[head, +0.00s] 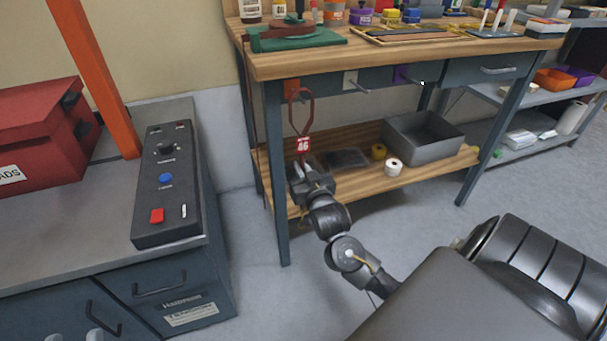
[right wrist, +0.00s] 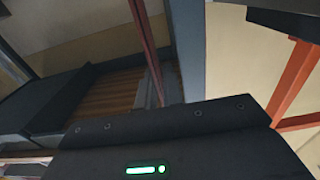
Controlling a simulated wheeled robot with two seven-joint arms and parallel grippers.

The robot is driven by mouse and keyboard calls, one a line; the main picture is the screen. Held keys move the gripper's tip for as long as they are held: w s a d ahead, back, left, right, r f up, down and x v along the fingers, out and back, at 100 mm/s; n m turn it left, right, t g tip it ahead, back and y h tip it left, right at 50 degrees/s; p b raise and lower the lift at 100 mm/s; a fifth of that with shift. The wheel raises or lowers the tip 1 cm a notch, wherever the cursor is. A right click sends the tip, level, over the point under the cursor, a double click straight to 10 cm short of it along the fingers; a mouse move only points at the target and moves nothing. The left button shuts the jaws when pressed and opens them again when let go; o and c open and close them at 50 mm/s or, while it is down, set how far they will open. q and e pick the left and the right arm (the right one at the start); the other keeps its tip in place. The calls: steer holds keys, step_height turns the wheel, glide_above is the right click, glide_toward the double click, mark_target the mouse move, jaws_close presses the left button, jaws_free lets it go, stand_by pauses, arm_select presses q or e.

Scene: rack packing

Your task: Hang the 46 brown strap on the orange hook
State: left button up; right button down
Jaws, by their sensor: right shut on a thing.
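The brown strap (head: 292,112) is a narrow reddish-brown loop with a red 46 tag (head: 303,145) below it. My right gripper (head: 303,168) is shut on its lower end, just under the tag, and the loop stands upright above the jaws. The orange hook (head: 291,86) is on the bench's front edge at the left. The loop's top overlaps the hook in the head view; I cannot tell whether the hook's peg passes through it. A reddish-brown strip (right wrist: 148,50) crosses the right wrist view; I cannot tell whether it is this strap. My left gripper is not in view.
The bench leg (head: 277,180) is left of my gripper. A grey bin (head: 425,137) stands on the lower shelf. An orange post (head: 95,75) and control box (head: 166,185) are at left.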

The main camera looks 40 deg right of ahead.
arm_select(q)
steer(key=shift+a+r, duration=0.15)
arm_select(e)
steer(key=shift+w+d+f, duration=0.3)
steer(key=shift+w+f, duration=0.4)
steer(key=shift+f, duration=0.1)
steer(key=c, duration=1.5)
jaws_free()
steer(key=shift+o, duration=0.2)
